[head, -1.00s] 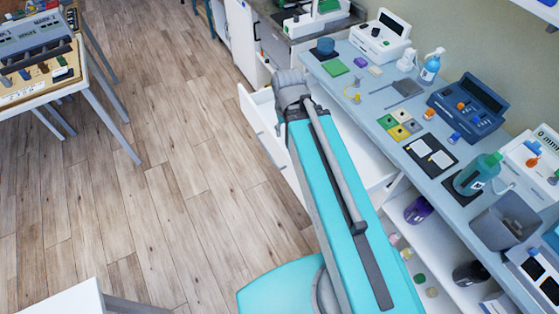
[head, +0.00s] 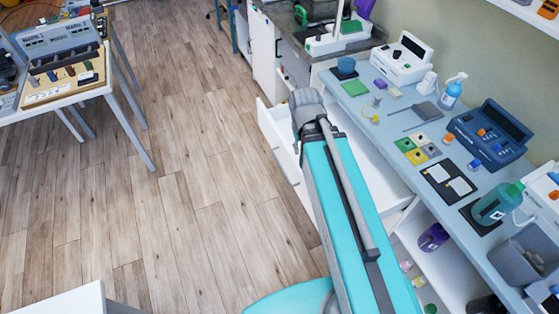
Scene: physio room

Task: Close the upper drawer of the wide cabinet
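The wide cabinet stands under the long pale blue worktop (head: 362,112) on the right in the head view. A white drawer (head: 281,150) is pulled out from it over the floor, with its front facing left and its far corner uncovered. My teal and grey arm crosses in front of the drawer and hides much of it. The arm's far grey joint appears over the drawer. My gripper is not visible, so its state and whether it touches the drawer cannot be seen.
Bottles, devices and small pads crowd the worktop, including a blue device (head: 487,135) and a grey bin (head: 522,258). Open shelving below holds a purple bottle (head: 433,237). A table with equipment (head: 107,88) stands at left. The wooden floor (head: 190,200) between is clear.

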